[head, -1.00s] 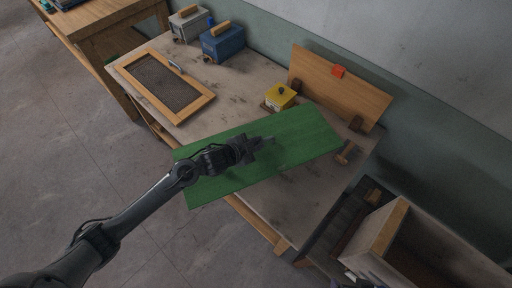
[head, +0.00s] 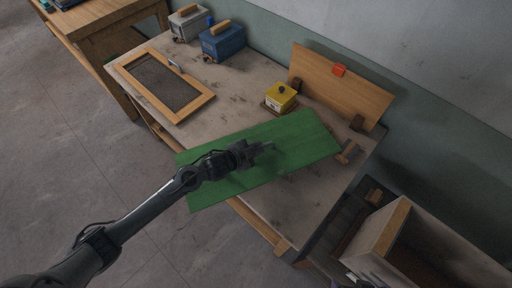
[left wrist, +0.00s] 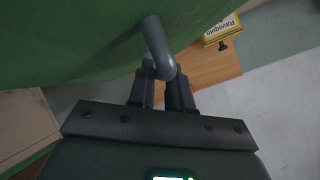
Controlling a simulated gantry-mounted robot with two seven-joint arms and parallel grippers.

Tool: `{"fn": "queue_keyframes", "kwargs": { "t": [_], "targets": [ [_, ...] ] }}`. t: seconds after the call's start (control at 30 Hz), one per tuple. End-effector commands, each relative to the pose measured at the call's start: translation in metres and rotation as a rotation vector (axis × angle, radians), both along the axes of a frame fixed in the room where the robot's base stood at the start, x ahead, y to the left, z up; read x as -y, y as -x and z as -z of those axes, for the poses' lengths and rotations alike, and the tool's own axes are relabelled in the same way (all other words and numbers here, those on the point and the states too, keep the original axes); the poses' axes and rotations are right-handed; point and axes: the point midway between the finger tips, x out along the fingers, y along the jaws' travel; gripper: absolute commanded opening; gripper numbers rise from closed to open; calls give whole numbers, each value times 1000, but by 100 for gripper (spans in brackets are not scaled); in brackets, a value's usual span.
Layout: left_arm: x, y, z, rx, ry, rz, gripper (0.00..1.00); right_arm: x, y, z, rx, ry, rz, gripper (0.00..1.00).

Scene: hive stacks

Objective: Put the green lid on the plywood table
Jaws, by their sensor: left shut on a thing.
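The green lid (head: 305,133) is a flat rectangular panel. It lies across the front right part of a worn, pale-topped table (head: 235,95) in the head view and overhangs its front edge. I cannot tell whether it touches the tabletop. My left gripper (head: 262,148) is above the middle of the lid, shut on its grey curved handle. The left wrist view shows the handle (left wrist: 157,45) between the fingers (left wrist: 160,85) and the lid's green face (left wrist: 70,40) behind it. A brown wooden table (head: 105,32) stands at upper left. My right gripper is out of view.
A yellow box (head: 280,98) and a leaning wooden board (head: 335,85) are just behind the lid. A mesh-filled wooden frame (head: 145,65), a blue box (head: 222,43) and a grey box (head: 188,25) stand farther left. An open box (head: 385,235) is at lower right.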

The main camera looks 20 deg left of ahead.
Motion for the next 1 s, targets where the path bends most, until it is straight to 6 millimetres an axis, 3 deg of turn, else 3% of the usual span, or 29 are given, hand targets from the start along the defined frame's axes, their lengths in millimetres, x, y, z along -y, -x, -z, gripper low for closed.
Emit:
{"fn": "queue_keyframes", "kwargs": {
  "t": [0.13, 0.17, 0.3, 0.63, 0.8, 1.0],
  "targets": [
    [0, -1, -3, 7, 2, -1, 0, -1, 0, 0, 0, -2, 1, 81],
    [0, 0, 1, 0, 0, 0, 23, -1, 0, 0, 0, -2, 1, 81],
    [0, 0, 0, 1, 0, -1, 44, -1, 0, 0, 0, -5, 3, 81],
    [0, 0, -2, 0, 0, 0, 44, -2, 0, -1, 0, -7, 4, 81],
    [-1, 1, -15, 1, -1, 0, 44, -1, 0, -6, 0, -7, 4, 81],
    [-13, 30, -31, -1, -3, 1, 44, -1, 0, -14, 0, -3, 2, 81]
  ]
}}
